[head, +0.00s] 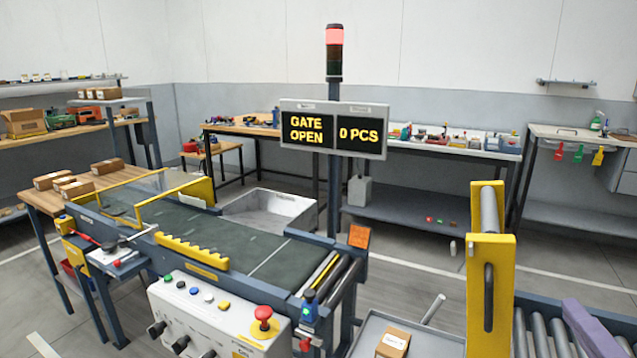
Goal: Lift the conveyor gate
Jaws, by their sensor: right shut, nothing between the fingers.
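The conveyor gate (501,290), a yellow frame with a dark slot and a grey roller, stands upright at the near end of the roller conveyor (541,332) on the right. A gap separates it from the belt conveyor (215,240). The sign (333,128) reads GATE OPEN and 0 PCS, and the lamp (334,37) above it is red. My left gripper is not in view.
A control box (215,320) with a red stop button fronts the belt. A small carton (393,342) sits in a grey tray below the gap. A grey bin (268,212) stands behind the belt. Workbenches line the back wall, with open floor before them.

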